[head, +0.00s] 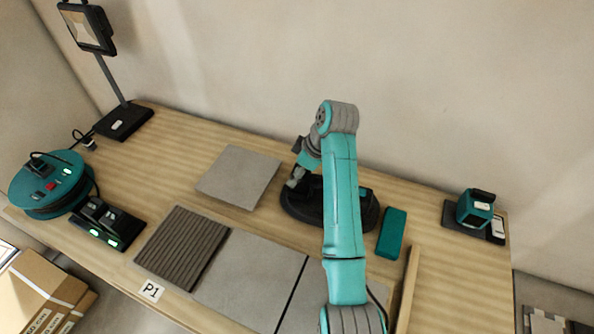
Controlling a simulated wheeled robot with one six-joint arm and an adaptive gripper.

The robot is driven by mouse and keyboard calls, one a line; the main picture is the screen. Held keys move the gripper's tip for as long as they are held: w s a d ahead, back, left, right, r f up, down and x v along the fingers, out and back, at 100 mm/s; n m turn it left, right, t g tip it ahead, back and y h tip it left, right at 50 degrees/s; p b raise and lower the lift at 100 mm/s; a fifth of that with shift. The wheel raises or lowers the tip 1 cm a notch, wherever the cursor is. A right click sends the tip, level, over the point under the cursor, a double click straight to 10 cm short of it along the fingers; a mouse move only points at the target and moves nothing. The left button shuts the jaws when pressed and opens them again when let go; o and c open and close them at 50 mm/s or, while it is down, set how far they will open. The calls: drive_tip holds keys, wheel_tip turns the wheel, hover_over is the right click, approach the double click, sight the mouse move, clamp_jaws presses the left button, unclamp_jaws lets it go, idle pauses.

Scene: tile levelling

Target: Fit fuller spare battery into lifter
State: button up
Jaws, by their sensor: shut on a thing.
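The lifter (361,222) looks like a round black disc with a raised dark body, lying on the bench behind my arm. My arm hides its middle. My gripper (294,183) points down at the lifter's left edge. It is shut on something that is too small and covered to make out. The charger (83,233) stands at the bench's left front, with two dark spare batteries (92,208) (113,220) in it. Green lights show on its front. I cannot tell from here which battery is fuller.
A teal cable reel (42,202) stands left of the charger, and a lamp (122,121) behind. Grey tiles (240,176) and a ribbed tile (182,247) lie mid-bench. A teal block (392,233), a wooden strip (408,285) and a teal device (474,211) are right.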

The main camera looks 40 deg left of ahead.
drive_tip(key=shift+f, duration=0.95)
idle(0.7)
drive_tip(key=o, duration=1.2)
drive_tip(key=shift+o, duration=0.2)
drive_tip(key=v, duration=0.7)
drive_tip(key=shift+d+r, duration=0.1)
drive_tip(key=shift+r, duration=0.15)
drive_tip(key=shift+w, duration=0.1)
